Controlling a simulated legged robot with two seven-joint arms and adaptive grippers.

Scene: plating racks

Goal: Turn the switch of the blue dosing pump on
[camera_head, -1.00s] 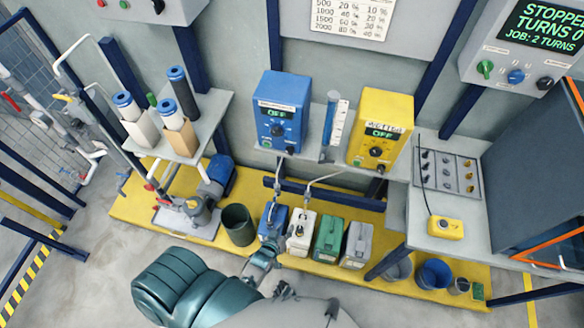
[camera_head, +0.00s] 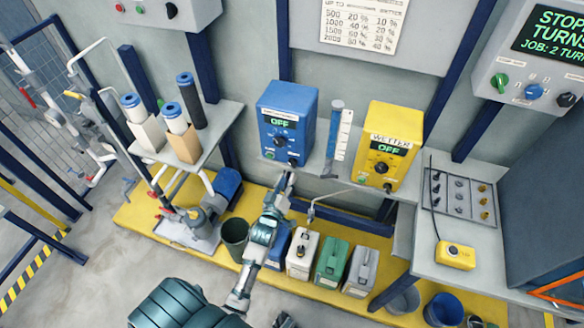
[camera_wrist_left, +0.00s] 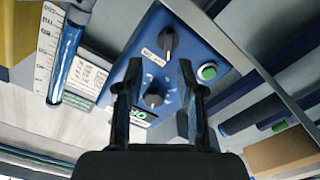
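The blue dosing pump (camera_head: 287,112) stands on the wall shelf, and its display (camera_head: 280,123) reads OFF. It has a dial in the middle, a green button (camera_head: 268,154) and a black switch (camera_head: 293,162) low on its front. My left gripper (camera_head: 288,178) is just below and in front of the switch. In the left wrist view the pump appears inverted, with the switch (camera_wrist_left: 168,42) ahead of and between the fingertips. The left gripper (camera_wrist_left: 153,75) is open and empty; I see no contact with the switch. A dark part at the bottom edge (camera_head: 285,321) may be my right gripper.
A clear graduated tube (camera_head: 335,140) and a yellow pump (camera_head: 388,140), also reading OFF, stand to the right on the shelf. Filter cartridges (camera_head: 175,120) stand left. Several canisters (camera_head: 332,260) sit on the yellow platform below. A hose (camera_head: 335,192) hangs under the shelf.

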